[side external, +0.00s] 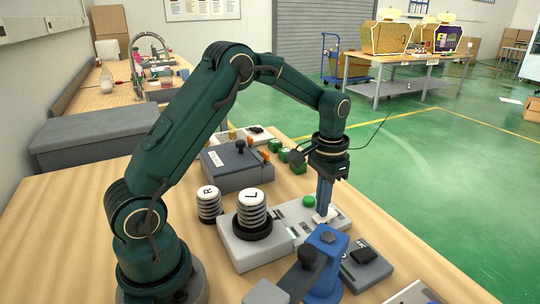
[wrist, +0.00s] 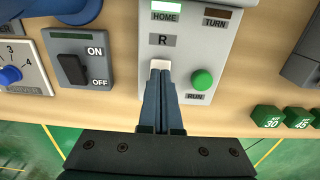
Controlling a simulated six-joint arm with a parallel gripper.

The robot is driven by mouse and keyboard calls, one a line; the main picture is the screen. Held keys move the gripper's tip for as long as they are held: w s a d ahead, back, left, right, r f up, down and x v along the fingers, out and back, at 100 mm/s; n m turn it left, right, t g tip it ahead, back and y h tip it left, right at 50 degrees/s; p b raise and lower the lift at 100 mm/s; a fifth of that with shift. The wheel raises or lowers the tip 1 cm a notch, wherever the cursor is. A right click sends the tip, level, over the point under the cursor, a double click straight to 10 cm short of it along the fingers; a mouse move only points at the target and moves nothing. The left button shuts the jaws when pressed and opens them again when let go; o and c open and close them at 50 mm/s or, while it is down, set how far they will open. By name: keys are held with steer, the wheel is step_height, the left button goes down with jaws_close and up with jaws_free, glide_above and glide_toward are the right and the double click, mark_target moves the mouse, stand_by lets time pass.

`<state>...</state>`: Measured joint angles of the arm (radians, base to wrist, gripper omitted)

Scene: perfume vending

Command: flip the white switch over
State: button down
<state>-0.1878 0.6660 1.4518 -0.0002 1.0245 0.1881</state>
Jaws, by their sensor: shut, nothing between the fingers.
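The white switch (wrist: 160,65) shows in the wrist view just past my fingertips, below the R label on a grey panel (wrist: 220,45). My gripper (wrist: 162,76) is shut and empty, with its tips at the switch and seeming to touch it. In the side external view my gripper (side external: 322,216) points down onto the grey panel (side external: 289,215). The switch (side external: 326,219) shows there only as a small pale patch at the tips. My fingers hide its lower part, so I cannot tell which way it is tilted.
A green RUN button (wrist: 202,80) is right of the switch. A black ON/OFF switch (wrist: 72,69) is on a box to the left. Green blocks (wrist: 267,117) are at right. L-marked (side external: 252,208) and R-marked (side external: 209,204) striped cylinders and a blue device (side external: 326,262) stand nearby.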

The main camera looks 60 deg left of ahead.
step_height(320, 180, up, 6)
steer(key=shift+r, duration=0.25)
stand_by(0.5)
steer(key=s+d+r+t, duration=0.35)
steer(key=s+r, duration=0.35)
steer(key=r, duration=0.3)
steer(key=s+d+f+t, duration=0.2)
steer(key=s+f, duration=0.3)
steer(key=s, duration=0.6)
steer(key=shift+d, duration=0.4)
